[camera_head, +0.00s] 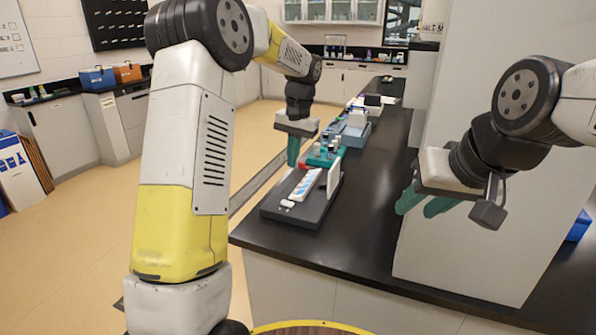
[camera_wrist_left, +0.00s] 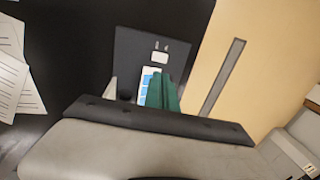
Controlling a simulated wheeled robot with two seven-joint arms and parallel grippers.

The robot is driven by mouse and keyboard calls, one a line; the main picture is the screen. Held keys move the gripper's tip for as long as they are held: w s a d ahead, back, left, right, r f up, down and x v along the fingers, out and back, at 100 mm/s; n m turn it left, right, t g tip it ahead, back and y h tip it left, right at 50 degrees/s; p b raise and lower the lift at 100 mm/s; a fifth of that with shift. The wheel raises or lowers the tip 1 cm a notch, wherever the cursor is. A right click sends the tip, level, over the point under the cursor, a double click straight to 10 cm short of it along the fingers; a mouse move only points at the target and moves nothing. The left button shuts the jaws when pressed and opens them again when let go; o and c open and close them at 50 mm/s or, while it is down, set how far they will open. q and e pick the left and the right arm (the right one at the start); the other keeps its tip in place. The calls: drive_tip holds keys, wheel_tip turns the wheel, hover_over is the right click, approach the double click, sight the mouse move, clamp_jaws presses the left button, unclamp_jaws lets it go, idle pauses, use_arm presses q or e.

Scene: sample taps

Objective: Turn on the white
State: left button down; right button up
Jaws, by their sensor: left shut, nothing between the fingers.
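A dark base board (camera_head: 305,214) lies on the black bench near its front left corner. It carries a white strip with blue marks (camera_head: 306,185), a small white piece (camera_head: 287,204) at its near end and a white upright plate (camera_head: 334,176). My left gripper (camera_head: 293,152) has its teal fingers together, pointing down above the far left part of the board, apart from the white pieces. In the left wrist view the shut fingers (camera_wrist_left: 165,93) partly cover the strip (camera_wrist_left: 149,88), and the small white piece (camera_wrist_left: 159,57) shows clear. My right gripper (camera_head: 424,203) hangs empty at right, its fingers apart.
A teal rack with small bottles (camera_head: 325,152) and a red item (camera_head: 309,166) stand just behind the board. Blue-grey trays (camera_head: 355,134) stand farther back. A pale pillar (camera_head: 455,240) rises at right. Papers (camera_wrist_left: 12,80) lie on the bench in the left wrist view.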

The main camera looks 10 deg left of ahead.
sight(283, 201)
use_arm(q)
drive_tip(key=shift+d+r, duration=0.1)
drive_tip(key=shift+r, duration=0.55)
drive_tip(key=shift+w+a, duration=0.15)
drive_tip(key=shift+a, duration=0.55)
drive_tip(key=f, duration=0.4)
drive_tip(key=a+f, duration=0.1)
drive_tip(key=f, duration=0.8)
drive_tip(key=shift+w+a+f, duration=0.25)
drive_tip(key=shift+a+f, duration=0.1)
drive_tip(key=shift+f, duration=0.05)
